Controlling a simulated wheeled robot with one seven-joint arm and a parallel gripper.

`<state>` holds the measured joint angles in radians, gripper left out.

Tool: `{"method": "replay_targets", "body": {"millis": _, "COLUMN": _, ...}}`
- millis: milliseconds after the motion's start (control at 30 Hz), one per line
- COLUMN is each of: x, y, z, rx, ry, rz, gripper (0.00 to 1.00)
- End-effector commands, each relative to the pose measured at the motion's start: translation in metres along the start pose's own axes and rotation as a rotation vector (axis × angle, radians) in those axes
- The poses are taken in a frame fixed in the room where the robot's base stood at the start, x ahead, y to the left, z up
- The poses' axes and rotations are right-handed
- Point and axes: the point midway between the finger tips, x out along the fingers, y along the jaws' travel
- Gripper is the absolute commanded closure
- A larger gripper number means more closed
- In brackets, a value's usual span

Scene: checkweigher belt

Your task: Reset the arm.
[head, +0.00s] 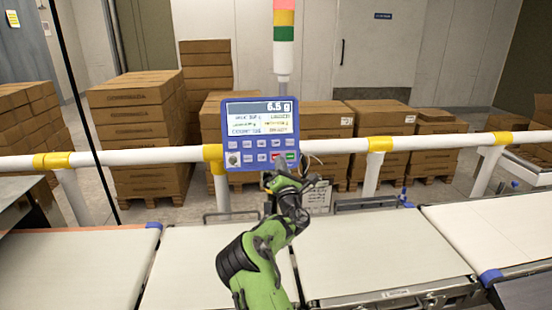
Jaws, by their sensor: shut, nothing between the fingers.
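My green and black arm (262,255) reaches up from the bottom middle of the head view, over the gap between two belt sections. Its end, with my gripper (268,178), is just below the lower edge of the blue control panel (262,134). The gripper is small and partly hidden by my own wrist; it is shut and holds nothing. I cannot tell whether it touches the panel. The panel's display reads 6.5 g, with rows of buttons below, including a green and a red one.
White belt sections (385,250) run across the front and look empty. A white rail (330,146) with yellow joints crosses behind them. A red, yellow and green signal tower (284,35) rises behind the panel. Stacked cardboard boxes (135,130) stand beyond the rail.

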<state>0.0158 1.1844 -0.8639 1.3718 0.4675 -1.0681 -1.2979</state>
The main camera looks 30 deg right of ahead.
Motion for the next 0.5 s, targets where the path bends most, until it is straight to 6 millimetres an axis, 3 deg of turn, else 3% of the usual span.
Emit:
{"method": "replay_targets", "body": {"millis": 267, "x": 0.0, "y": 0.0, "z": 0.002, "rx": 0.006, "ry": -0.004, "rz": -0.005, "gripper": 1.0}}
{"method": "replay_targets", "body": {"millis": 367, "x": 0.0, "y": -0.002, "z": 0.026, "rx": 0.097, "ry": -0.053, "rz": -0.07, "gripper": 1.0}}
{"method": "replay_targets", "body": {"millis": 500, "x": -0.016, "y": -0.011, "z": 0.081, "rx": 0.443, "ry": -0.189, "rz": -0.286, "gripper": 1.0}}
